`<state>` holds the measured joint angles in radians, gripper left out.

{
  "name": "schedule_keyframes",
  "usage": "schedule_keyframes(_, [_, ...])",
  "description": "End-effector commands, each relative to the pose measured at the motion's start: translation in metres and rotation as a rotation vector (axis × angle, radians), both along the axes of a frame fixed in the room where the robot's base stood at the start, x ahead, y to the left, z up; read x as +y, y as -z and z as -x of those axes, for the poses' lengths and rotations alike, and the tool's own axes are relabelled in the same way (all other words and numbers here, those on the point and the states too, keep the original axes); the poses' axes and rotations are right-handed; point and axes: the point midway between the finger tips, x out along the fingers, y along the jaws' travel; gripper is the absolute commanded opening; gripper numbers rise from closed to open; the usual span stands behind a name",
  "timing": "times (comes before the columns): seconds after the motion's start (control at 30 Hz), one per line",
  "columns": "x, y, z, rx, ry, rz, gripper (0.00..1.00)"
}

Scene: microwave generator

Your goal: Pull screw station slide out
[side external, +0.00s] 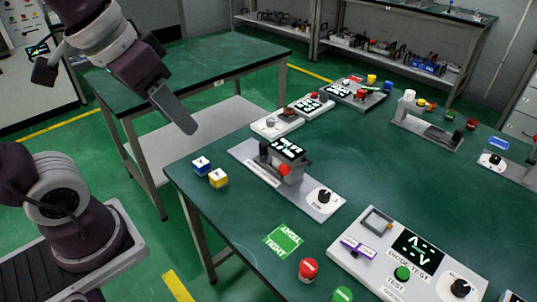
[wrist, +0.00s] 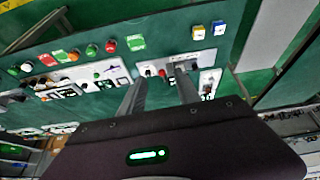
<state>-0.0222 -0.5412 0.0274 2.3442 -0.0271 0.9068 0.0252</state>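A grey station (side external: 318,207) with a raised block, a lit display, a red knob (side external: 284,170) and a black dial (side external: 324,196) stands near the left edge of the green table. I cannot read its label, so I cannot tell for sure that it is the screw station, and I cannot single out its slide. My gripper (side external: 188,126) is above and left of this station, apart from it. In the wrist view my gripper (wrist: 161,77) shows two separated fingers with nothing held between them. The fingers partly hide the equipment behind them.
A blue block (side external: 201,165) and a yellow block (side external: 218,178) sit at the table's left edge. A diode test panel (side external: 375,285), red button (side external: 308,269) and green card (side external: 284,240) are in front. More stations (side external: 276,124) stand behind. A second green table (side external: 200,65) is mostly bare.

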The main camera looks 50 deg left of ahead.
Motion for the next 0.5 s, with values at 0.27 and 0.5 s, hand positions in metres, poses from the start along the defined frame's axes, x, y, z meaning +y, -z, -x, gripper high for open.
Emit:
schedule_keyframes(0.27, [0.060, 0.043, -0.196, 0.218, -0.126, 0.053, 0.48])
schedule_keyframes(0.5, [0.129, 0.191, -0.298, 0.379, -0.186, 0.033, 0.48])
